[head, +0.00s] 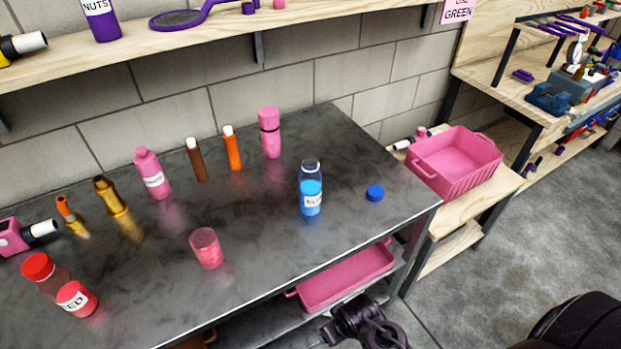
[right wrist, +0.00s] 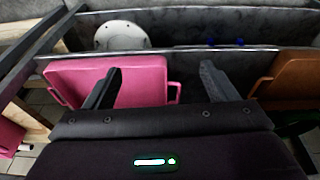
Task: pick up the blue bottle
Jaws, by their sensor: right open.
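The blue bottle (head: 311,190) stands upright and uncapped near the right end of the dark table, clear glass above blue contents with a white label. A blue cap (head: 375,193) lies on the table to its right. My right gripper shows as a dark shape (head: 366,326) below the table's front edge, apart from the bottle. In the right wrist view its two fingers (right wrist: 162,82) are spread with nothing between them. Small blue spots show there on the table, too small to identify. My left gripper is not in view.
The table's front edge (head: 275,278) lies between my right gripper and the bottle. A pink tray (head: 345,277) sits on the shelf below. A pink cup (head: 206,248) stands left of the bottle; a pink flask (head: 269,133) stands behind. A pink bin (head: 455,160) is at right.

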